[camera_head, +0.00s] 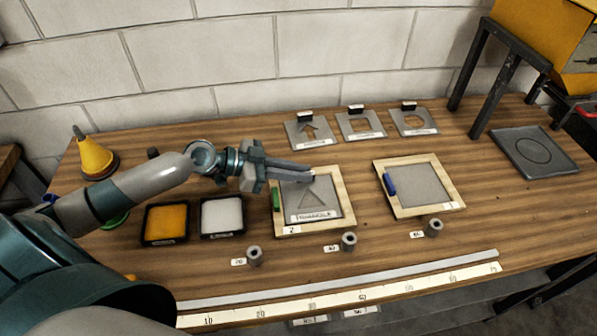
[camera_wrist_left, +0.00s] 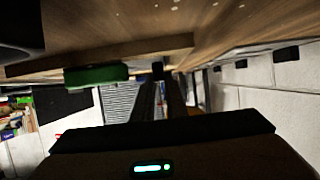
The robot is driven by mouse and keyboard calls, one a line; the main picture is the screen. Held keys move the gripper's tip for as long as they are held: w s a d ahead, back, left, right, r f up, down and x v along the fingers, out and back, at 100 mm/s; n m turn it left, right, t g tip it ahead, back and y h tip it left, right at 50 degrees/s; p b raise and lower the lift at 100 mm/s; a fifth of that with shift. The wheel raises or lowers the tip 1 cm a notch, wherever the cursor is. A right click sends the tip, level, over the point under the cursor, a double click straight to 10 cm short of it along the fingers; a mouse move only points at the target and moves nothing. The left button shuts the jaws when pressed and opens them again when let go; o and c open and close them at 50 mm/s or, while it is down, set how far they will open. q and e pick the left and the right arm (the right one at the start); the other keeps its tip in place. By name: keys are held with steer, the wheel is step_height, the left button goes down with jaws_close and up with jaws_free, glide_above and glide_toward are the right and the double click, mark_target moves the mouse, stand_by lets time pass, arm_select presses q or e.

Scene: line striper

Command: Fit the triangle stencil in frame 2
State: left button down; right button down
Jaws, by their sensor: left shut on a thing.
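The triangle stencil (camera_head: 322,200), a grey plate with a triangular cut-out and a white label, lies over the inside of wooden frame 2 (camera_head: 345,226). Its edges look roughly in line with the frame; I cannot tell whether it sits fully down. My left gripper (camera_head: 312,176) is at the stencil's far edge, shut on its tab, which the fingers mostly hide. In the left wrist view the fingers (camera_wrist_left: 160,92) close at a small dark tab (camera_wrist_left: 157,70). Frame 2 has a green block (camera_head: 276,199) on its left side, also in the wrist view (camera_wrist_left: 96,75). My right gripper is not in view.
Frame 1 (camera_head: 450,203) with a blue block stands to the right. Several other stencils (camera_head: 361,125) lie at the back. Orange (camera_head: 166,222) and white (camera_head: 222,215) trays are left of frame 2. Small grey cylinders (camera_head: 348,241) stand in front. A dark tray (camera_head: 535,152) is far right.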

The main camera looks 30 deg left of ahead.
arm_select(q)
steer(key=shift+f, duration=0.15)
stand_by(0.6)
steer(key=c, duration=1.6)
jaws_free()
steer(key=shift+c, duration=0.2)
